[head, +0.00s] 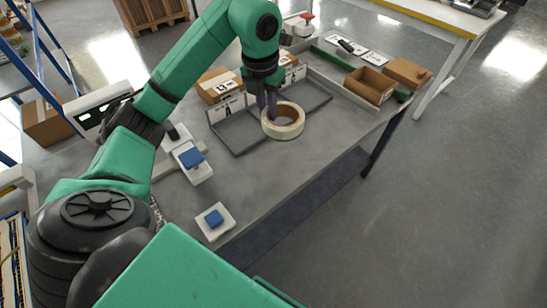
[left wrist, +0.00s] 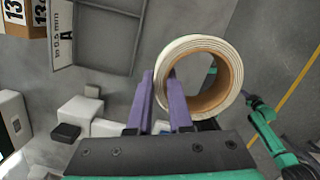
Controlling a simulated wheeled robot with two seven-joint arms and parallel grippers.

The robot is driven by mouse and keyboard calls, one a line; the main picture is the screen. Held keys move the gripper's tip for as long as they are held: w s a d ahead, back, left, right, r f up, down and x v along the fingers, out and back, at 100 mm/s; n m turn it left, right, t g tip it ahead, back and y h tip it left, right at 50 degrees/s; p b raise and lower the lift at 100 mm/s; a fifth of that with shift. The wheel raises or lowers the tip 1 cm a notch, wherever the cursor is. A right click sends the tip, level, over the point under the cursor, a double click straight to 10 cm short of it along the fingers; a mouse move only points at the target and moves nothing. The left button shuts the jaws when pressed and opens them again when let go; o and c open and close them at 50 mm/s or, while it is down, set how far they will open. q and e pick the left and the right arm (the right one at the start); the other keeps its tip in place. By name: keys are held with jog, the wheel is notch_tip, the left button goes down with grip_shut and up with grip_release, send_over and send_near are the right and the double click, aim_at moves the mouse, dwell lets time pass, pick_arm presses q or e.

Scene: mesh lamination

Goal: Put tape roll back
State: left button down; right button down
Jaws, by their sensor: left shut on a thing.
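The tape roll (head: 284,132) is white with a brown core. My left gripper (head: 267,103) is over the grey table and its purple fingers are at the roll's rim. In the left wrist view the roll (left wrist: 236,62) stands across the fingertips of the left gripper (left wrist: 166,78), with the left gripper shut on its ring wall. A grey tray (head: 240,150) with a raised rim lies just left of the roll in the head view. I cannot tell whether the roll touches the table.
Cardboard boxes (head: 220,86) stand behind the tray. An open brown box (head: 369,85) is at the table's right end. White blocks with blue tops (head: 214,220) sit on the near left. The table's front middle is clear.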

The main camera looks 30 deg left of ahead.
aim_at(264, 123)
pick_arm(q)
notch_tip(264, 123, down, 14)
jog(key=shift+f+p, duration=0.25)
jog(key=shift+p, duration=0.65)
jog(key=shift+f, duration=0.5)
jog(key=c, duration=0.8)
grip_release()
jog(key=shift+c, duration=0.2)
pick_arm(e)
jog(key=shift+s+d+r, duration=0.2)
jog(key=shift+s+r, duration=0.05)
jog(key=shift+r, duration=0.05)
pick_arm(q)
jog(key=shift+r, duration=0.3)
jog(key=r, duration=0.3)
jog(key=s+r+b, duration=0.1)
jog(key=r, duration=0.7)
jog(key=shift+s+r+b, duration=0.2)
jog(key=shift+b, duration=0.2)
jog(key=shift+r, duration=0.15)
pick_arm(e)
jog(key=shift+a+f, duration=0.1)
jog(key=shift+f, duration=0.6)
